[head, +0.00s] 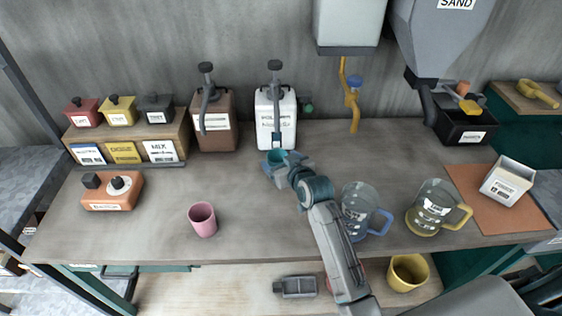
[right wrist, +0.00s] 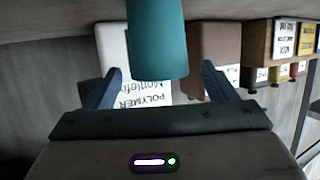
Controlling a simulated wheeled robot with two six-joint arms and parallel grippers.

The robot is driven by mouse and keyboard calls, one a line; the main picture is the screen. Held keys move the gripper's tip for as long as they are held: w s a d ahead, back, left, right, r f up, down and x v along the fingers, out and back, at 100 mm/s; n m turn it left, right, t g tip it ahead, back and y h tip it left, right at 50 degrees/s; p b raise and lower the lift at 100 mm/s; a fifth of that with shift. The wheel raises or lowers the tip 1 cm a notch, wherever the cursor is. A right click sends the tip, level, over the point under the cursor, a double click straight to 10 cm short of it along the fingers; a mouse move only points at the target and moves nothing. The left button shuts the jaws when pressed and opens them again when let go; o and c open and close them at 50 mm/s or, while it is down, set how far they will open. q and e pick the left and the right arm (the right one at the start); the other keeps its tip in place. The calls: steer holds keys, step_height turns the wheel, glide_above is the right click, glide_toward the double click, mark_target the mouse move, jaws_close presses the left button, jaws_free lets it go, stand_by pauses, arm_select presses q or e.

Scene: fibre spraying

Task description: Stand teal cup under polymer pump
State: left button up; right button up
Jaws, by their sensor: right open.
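The teal cup (head: 276,156) stands upright on the bench, directly in front of the white polymer pump bottle (head: 285,108). The pump's grey spout (head: 276,95) comes down on the cup's side of the bottle, and its lower end appears just above or behind the cup's rim. My right gripper (head: 285,165) is at the cup, partly covering it from the front right. In the right wrist view the teal cup (right wrist: 157,38) is between the two spread fingers (right wrist: 160,78), with visible gaps on both sides. The polymer label (right wrist: 142,97) shows behind. My left gripper is out of view.
A brown pump bottle (head: 213,120) stands left of the polymer pump. A pink cup (head: 202,219) stands at front left. Two jugs, one blue-handled (head: 358,206) and one yellow-handled (head: 432,207), stand right of my right arm. The bench middle left is clear.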

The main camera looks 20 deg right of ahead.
steer(key=b+v, duration=0.1)
steer(key=v, duration=0.6)
steer(key=shift+b, duration=0.4)
steer(key=shift+s, duration=0.1)
stand_by(0.6)
